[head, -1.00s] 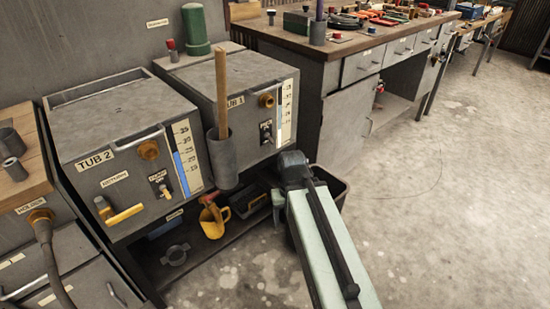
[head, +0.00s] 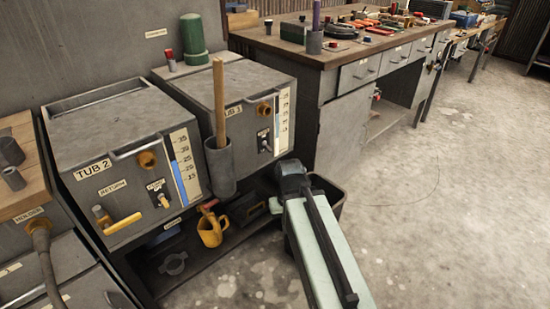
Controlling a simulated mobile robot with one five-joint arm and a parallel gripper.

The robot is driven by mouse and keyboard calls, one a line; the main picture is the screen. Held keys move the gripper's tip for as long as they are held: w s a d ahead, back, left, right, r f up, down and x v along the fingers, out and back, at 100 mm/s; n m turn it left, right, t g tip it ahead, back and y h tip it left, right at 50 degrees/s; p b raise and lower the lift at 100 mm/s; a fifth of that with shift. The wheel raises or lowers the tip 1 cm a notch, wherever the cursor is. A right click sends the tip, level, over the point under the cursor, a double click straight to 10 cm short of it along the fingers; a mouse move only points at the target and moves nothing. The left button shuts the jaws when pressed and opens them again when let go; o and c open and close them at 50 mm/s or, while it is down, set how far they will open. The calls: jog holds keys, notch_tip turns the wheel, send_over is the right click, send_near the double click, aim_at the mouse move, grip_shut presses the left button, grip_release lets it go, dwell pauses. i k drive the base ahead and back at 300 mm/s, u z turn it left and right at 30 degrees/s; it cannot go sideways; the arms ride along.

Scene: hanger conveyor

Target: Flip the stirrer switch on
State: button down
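A grey box labelled TUB 1 (head: 240,85) stands left of centre, with a small dark toggle switch (head: 264,140) on its front under a brass fitting. The switch's label and position are too small to read. The box labelled TUB 2 (head: 105,125) stands to its left and has a yellow-tipped switch (head: 162,199) under a small label that seems to read PUMP ON. I cannot tell by label which switch is the stirrer's. My pale green arm reaches in from the bottom right, its dark joint below and right of the TUB 1 switch. My gripper itself is not visible.
A wooden stick (head: 220,105) stands in a grey cylindrical holder (head: 221,170) at TUB 1's front left. A yellow jug (head: 211,232) sits on the low shelf. A dark bin (head: 332,200) is behind my arm. A workbench (head: 300,55) stands behind; the floor at right is clear.

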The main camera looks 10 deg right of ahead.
aim_at(264, 143)
jog(key=u, duration=0.4)
jog(key=k, duration=1.3)
jog(key=u, duration=0.65)
jog(key=i, duration=0.7)
jog(key=u, duration=0.15)
jog(key=k, duration=0.85)
jog(key=z, duration=0.15)
jog(key=i, duration=0.9)
jog(key=u, duration=0.05)
